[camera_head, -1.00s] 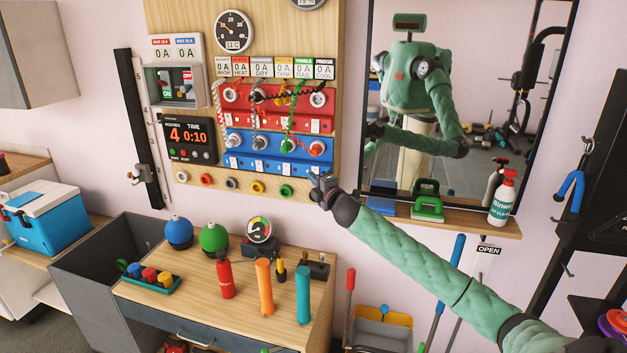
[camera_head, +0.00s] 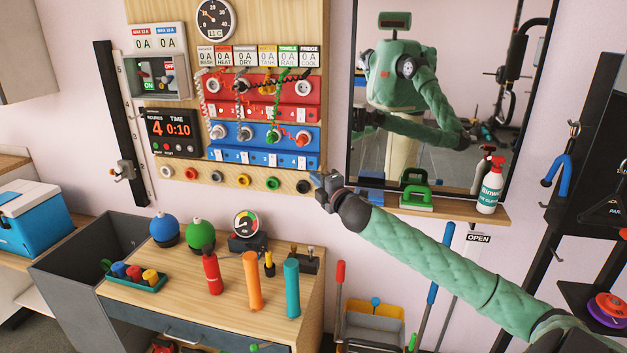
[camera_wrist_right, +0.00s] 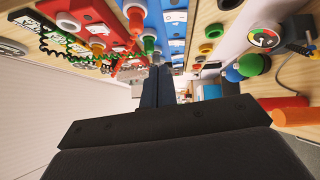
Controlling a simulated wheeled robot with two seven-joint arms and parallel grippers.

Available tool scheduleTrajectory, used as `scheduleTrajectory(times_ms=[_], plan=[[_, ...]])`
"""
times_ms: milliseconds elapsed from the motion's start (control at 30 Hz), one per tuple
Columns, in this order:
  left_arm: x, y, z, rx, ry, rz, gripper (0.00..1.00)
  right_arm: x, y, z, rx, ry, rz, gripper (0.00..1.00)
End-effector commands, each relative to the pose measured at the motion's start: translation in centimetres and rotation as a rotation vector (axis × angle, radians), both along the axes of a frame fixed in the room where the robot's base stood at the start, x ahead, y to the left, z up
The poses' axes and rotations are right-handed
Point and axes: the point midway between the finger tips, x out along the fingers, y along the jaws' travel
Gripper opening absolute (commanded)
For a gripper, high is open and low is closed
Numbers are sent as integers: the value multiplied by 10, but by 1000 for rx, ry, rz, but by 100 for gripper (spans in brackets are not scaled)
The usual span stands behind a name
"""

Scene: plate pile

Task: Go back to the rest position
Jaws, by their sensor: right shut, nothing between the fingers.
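My right gripper (camera_head: 322,187) is at the end of my green right arm, in front of the wall by the lower right corner of the plug panel. It is shut and empty. In the right wrist view its dark fingers (camera_wrist_right: 157,88) point toward the panel, seen sideways. The panel has a red socket block (camera_head: 262,97) above a blue socket block (camera_head: 264,146), with plugs and coiled cords in them. The gripper is apart from the plugs and cords. My left gripper is not in view, except that the mirror shows part of my body.
A wooden bench (camera_head: 190,300) below holds a blue ball, a green ball (camera_head: 201,233), a gauge and colored cylinders. A mirror (camera_head: 455,150) hangs behind my arm, above a shelf (camera_head: 470,213) with a spray bottle (camera_head: 490,188). A dark rack (camera_head: 590,150) stands at the right.

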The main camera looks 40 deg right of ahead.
Motion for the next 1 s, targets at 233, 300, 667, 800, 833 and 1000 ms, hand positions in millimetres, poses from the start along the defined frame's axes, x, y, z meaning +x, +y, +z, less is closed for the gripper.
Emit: scheduleTrajectory(times_ms=[233,300,667,800,833,1000], plan=[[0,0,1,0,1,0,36,-1,0,0,0,0,0,0],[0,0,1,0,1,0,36,-1,0,0,0,0,0,0],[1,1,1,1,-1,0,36,0,0,0,20,-1,1,0],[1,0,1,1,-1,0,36,-1,-11,-6,114,21,-50,0],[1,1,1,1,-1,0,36,-2,-15,-9,142,30,-70,0],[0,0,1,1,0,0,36,-6,-38,-27,299,84,-196,0]])
